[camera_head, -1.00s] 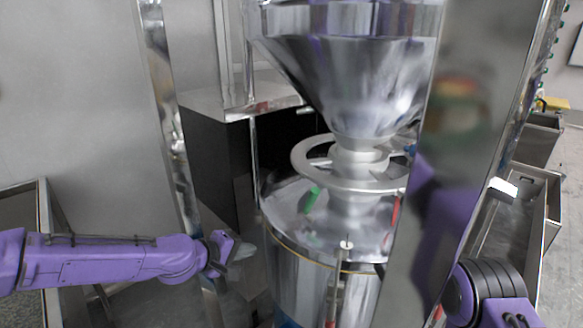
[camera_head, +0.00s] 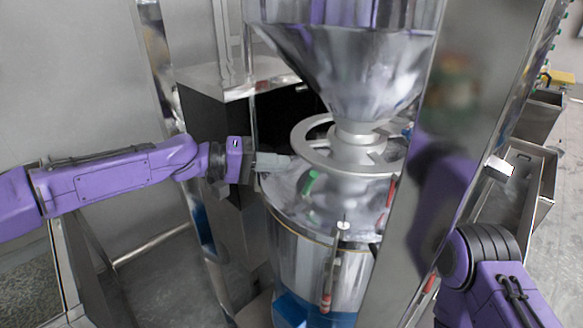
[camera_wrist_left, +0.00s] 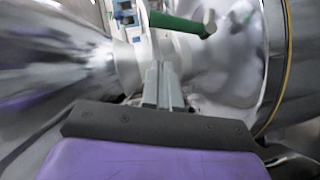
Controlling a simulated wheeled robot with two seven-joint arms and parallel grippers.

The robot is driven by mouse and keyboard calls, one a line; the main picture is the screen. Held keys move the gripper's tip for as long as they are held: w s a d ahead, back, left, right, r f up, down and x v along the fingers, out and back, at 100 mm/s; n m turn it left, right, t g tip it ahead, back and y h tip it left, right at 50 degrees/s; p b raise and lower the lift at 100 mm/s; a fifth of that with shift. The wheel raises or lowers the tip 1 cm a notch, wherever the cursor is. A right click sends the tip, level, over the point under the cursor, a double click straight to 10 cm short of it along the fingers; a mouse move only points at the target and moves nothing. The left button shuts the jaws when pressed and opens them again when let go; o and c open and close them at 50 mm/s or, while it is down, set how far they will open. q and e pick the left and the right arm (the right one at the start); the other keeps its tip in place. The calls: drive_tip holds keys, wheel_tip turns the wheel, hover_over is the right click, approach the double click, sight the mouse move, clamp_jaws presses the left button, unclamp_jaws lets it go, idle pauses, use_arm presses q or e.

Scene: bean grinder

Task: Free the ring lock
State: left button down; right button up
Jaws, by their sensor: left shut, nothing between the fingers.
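The ring lock (camera_head: 312,152) is a pale grey spoked ring around the neck under the steel funnel (camera_head: 345,70). It sits above the domed lid of the steel drum (camera_head: 300,245). My left gripper (camera_head: 286,161) is shut and empty, with its tips close to the ring's left edge; I cannot tell whether they touch. In the left wrist view the shut fingers (camera_wrist_left: 162,75) point toward the ring and neck, near a green handle (camera_wrist_left: 178,24). The green handle also shows in the head view (camera_head: 311,182).
A tall polished post (camera_head: 450,130) stands right of the funnel, between it and my right arm. A dark cabinet with a steel top (camera_head: 235,78) stands behind the drum. A red handle (camera_head: 390,192) is at the drum lid's right. Steel bins (camera_head: 515,190) are at the far right.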

sight(309, 185)
use_arm(q)
drive_tip(key=s+d, duration=0.1)
drive_tip(key=s+d+f+p, duration=0.1)
drive_tip(key=d, duration=0.1)
drive_tip(key=shift+d+f, duration=0.1)
drive_tip(key=shift+f, duration=0.1)
